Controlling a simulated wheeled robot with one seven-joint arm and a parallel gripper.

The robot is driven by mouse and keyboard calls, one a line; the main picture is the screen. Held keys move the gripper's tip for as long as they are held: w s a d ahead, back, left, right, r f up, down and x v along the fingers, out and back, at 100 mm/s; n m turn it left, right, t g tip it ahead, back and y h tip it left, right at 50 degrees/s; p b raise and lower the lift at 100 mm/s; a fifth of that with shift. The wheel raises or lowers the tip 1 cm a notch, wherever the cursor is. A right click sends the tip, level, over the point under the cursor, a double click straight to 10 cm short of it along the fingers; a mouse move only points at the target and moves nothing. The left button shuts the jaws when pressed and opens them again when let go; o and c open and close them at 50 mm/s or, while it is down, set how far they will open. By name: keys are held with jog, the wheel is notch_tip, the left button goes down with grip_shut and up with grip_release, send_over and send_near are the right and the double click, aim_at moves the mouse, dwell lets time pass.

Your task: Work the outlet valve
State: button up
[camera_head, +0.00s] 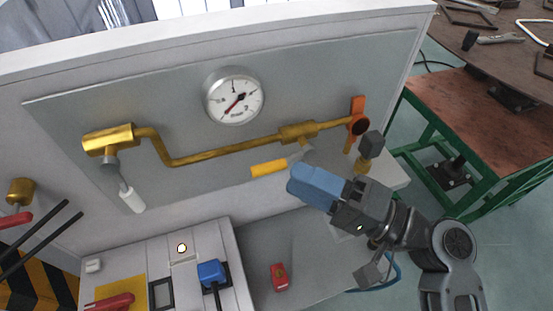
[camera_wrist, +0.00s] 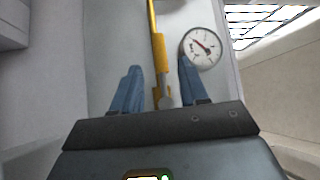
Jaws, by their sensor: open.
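A brass valve body (camera_head: 298,132) sits on the golden pipe, with a grey lever that ends in a yellow grip (camera_head: 268,168). My gripper (camera_head: 300,180) is just to the right of that grip, its blue fingers pointing toward the panel. In the wrist view my gripper (camera_wrist: 160,66) is open, with the brass valve body (camera_wrist: 159,48) and grey stem (camera_wrist: 166,92) showing between the fingers. Contact with the lever cannot be told. A second valve (camera_head: 108,140) at the pipe's left end has a white-gripped lever (camera_head: 132,200) hanging down. No label tells which is the outlet.
A round pressure gauge (camera_head: 234,96) is mounted above the pipe; it also shows in the wrist view (camera_wrist: 201,47). An orange fitting (camera_head: 357,106) is at the pipe's right end. Below are a control box with a blue plug (camera_head: 212,272) and a red block (camera_head: 280,277). A green-framed workbench (camera_head: 480,120) stands right.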

aim_at(270, 163)
jog(key=shift+p+x, duration=0.55)
jog(key=shift+x, duration=2.5)
grip_shut()
